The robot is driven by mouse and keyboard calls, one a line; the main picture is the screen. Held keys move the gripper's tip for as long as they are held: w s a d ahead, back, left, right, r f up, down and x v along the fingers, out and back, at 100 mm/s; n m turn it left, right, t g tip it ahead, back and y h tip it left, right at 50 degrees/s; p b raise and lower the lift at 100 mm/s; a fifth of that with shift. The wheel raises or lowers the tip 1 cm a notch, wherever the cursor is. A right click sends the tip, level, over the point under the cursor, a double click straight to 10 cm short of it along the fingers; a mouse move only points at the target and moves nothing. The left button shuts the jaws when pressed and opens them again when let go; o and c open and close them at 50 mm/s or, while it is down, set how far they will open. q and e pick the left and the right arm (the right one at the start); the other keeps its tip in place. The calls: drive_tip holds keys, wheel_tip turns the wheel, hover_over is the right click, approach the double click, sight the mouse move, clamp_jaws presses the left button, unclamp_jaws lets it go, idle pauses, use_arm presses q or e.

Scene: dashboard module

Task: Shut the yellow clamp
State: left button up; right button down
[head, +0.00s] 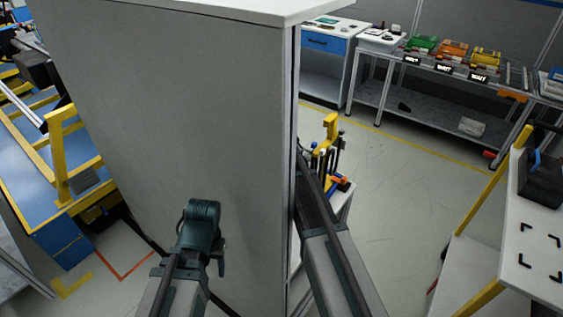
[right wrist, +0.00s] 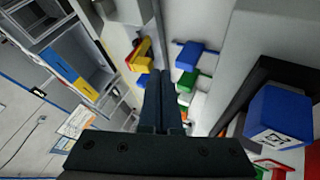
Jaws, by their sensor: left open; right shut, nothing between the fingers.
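A yellow part (right wrist: 140,54) shows in the right wrist view, just above and left of the fingertips; I take it to be the clamp, but cannot tell whether it is open. In the head view, a yellow upright part (head: 328,137) stands beyond the panel's right edge, among black rods and coloured pieces. My right gripper (right wrist: 166,78) is shut and empty, its fingers pointing toward the coloured parts, apart from the yellow one as far as I can see. My left gripper (head: 204,215) is open and empty in front of the grey panel.
A tall grey panel (head: 170,120) blocks much of the head view. Blue (right wrist: 195,55) and green (right wrist: 187,84) parts lie near the right fingertips, and a blue block (right wrist: 279,117) is at the right. A white table (head: 530,225) stands at the right; open floor (head: 400,195) lies between.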

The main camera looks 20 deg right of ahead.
use_arm(q)
drive_tip(key=shift+f+b, duration=0.35)
drive_tip(key=shift+f, duration=0.45)
use_arm(e)
drive_tip(key=shift+x, duration=1.05)
use_arm(q)
wheel_tip(320, 180, up, 3)
drive_tip(key=p, duration=0.3)
use_arm(e)
drive_tip(key=shift+w+d+r+g+y, duration=0.5)
drive_tip(key=shift+w+d+r, duration=0.25)
drive_tip(key=shift+d, duration=0.2)
use_arm(q)
drive_tip(key=shift+r, duration=0.1)
use_arm(e)
drive_tip(key=shift+r, duration=0.2)
